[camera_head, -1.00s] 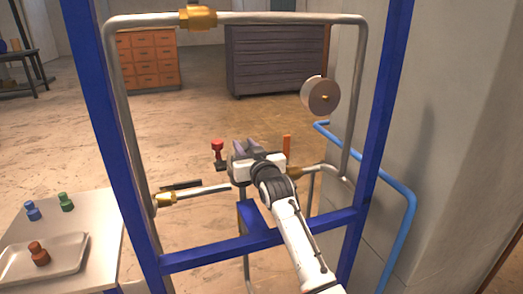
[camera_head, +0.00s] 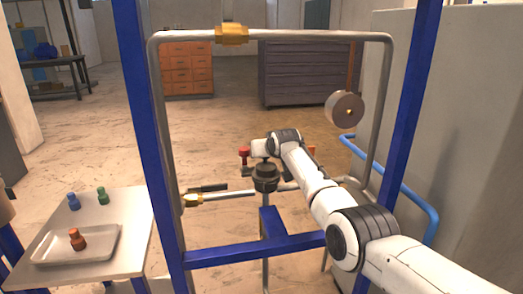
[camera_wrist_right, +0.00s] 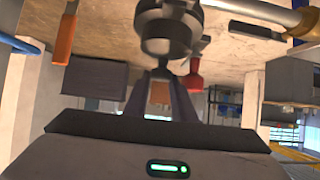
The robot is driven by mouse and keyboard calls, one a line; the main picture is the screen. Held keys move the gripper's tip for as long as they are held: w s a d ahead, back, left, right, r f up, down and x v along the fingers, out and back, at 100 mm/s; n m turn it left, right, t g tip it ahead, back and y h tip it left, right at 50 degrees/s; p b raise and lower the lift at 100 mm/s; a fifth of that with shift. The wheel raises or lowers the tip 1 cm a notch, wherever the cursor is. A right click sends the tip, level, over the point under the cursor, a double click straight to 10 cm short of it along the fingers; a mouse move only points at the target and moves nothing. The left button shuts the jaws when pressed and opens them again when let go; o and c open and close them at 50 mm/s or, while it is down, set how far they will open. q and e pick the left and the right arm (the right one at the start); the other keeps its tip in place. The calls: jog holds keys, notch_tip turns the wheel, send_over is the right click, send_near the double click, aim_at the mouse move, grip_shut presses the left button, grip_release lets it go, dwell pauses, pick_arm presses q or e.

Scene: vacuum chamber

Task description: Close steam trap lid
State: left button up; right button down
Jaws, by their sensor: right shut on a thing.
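The steam trap is the dark round body (camera_head: 265,177) on the horizontal pipe in the head view. In the right wrist view its dark rounded form (camera_wrist_right: 165,18) fills the top centre. My right gripper (camera_head: 259,148) is just above the trap in the head view, with its fingers hidden. In the wrist view the fingers of this gripper (camera_wrist_right: 160,72) converge at a small dark part under the round body and are shut on it. This part appears to be the lid, but its angle cannot be made out. My left gripper is not in view.
A blue frame (camera_head: 150,150) and steel pipes (camera_head: 300,35) surround the work area. A red-handled valve (camera_head: 244,155) stands just left of the gripper. A round gauge (camera_head: 345,109) hangs at right. A side table with a tray (camera_head: 50,255) is at left.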

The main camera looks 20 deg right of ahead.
jog(key=shift+w+d+r, duration=0.1)
jog(key=shift+w+r, duration=0.15)
jog(key=shift+r, duration=0.25)
jog(key=c, duration=1.5)
grip_release()
jog(key=shift+f, duration=0.3)
jog(key=shift+s, duration=0.1)
jog(key=shift+s+r+p, duration=0.4)
jog(key=shift+s+p, duration=0.15)
jog(key=shift+p, duration=0.15)
jog(key=shift+v, duration=4.45)
